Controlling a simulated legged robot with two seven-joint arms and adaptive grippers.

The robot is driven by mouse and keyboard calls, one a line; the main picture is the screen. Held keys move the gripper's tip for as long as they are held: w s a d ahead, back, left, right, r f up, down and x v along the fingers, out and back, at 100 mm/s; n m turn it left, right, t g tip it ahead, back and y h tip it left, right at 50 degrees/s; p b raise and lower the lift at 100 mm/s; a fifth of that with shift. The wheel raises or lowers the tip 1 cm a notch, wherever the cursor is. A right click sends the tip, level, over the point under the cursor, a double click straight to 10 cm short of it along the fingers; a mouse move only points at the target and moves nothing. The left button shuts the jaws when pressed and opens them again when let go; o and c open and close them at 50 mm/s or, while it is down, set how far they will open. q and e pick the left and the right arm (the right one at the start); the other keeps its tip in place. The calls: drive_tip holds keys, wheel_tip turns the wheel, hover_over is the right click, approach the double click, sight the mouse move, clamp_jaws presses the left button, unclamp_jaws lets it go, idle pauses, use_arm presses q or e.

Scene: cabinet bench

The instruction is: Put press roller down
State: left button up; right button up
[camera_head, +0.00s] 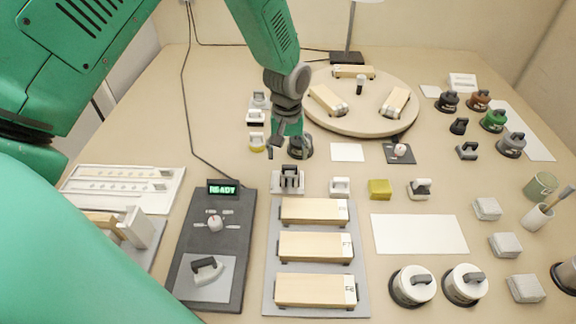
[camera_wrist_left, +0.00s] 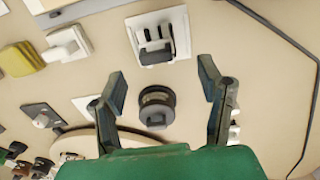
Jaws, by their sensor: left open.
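My left gripper (camera_head: 288,138) reaches down over the middle of the bench. In the left wrist view its two fingers (camera_wrist_left: 162,82) are spread wide with nothing between the tips. A dark round piece with a knob or handle (camera_wrist_left: 156,107) stands on the bench below the gap between the fingers; it also shows beside the gripper in the head view (camera_head: 301,147). A pale slotted holder with dark upright parts (camera_head: 288,180) stands just in front, and in the left wrist view (camera_wrist_left: 158,36). I cannot tell which piece is the press roller. My right gripper is not in view.
A round wooden turntable (camera_head: 362,121) with several blocks stands behind. A grey tray (camera_head: 315,232) of wooden blocks lies in front, beside a dark console reading READY (camera_head: 222,283). Small white pieces, a yellow block (camera_head: 380,189) and a blank white sheet (camera_head: 418,234) lie to the right.

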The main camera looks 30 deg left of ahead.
sight(287, 167)
use_arm(q)
wheel_tip(287, 167, up, 4)
drive_tip(key=shift+r, duration=0.15)
idle(0.6)
